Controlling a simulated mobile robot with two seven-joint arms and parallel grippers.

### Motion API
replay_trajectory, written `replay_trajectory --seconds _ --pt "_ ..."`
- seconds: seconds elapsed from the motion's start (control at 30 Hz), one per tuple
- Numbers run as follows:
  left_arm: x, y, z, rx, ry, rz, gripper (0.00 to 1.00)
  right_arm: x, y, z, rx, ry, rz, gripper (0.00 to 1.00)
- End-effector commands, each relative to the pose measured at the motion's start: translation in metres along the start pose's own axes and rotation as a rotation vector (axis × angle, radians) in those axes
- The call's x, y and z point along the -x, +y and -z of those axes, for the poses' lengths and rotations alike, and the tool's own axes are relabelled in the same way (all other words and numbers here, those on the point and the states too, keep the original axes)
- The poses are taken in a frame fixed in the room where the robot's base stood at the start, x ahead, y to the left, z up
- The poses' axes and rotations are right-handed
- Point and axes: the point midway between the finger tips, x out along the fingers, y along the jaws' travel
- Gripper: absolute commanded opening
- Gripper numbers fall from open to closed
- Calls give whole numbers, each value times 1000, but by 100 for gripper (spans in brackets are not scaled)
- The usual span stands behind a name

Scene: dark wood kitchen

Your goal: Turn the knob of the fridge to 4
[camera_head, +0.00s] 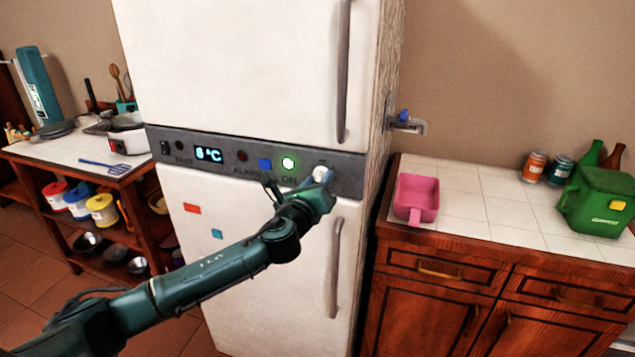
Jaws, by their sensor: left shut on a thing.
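The white fridge (255,75) stands in the middle of the head view, with a grey control panel (220,145) between its two doors. The lit display (208,154) on the panel seems to read 6 °C, though the digit is small. A pale knob (320,172) sits at the right part of the panel. My left gripper (318,181) is at the knob and shut on it; its fingers and wrist partly cover the knob, and any scale around it cannot be read. My right gripper is not in view.
Long grey handles are on the upper door (343,70) and lower door (335,265). A counter (475,215) on the right holds a pink scoop (416,196) and a green container (598,203). A table (62,148) stands on the left.

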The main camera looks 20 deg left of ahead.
Motion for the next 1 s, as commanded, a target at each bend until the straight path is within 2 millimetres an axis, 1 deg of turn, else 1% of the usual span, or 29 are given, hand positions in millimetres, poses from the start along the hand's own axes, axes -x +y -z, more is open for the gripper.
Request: replay_trajectory --seconds 0.2,0.57,0.6,0.83,1.0 --pt "0 0 1 -31 2 0 11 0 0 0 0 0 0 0" --pt "0 0 1 -32 2 0 11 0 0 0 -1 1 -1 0" --pt "0 0 1 -32 2 0 36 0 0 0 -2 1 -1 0" --pt "0 0 1 -31 1 0 55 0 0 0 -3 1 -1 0" --pt "0 0 0 -31 1 0 55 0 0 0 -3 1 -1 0"
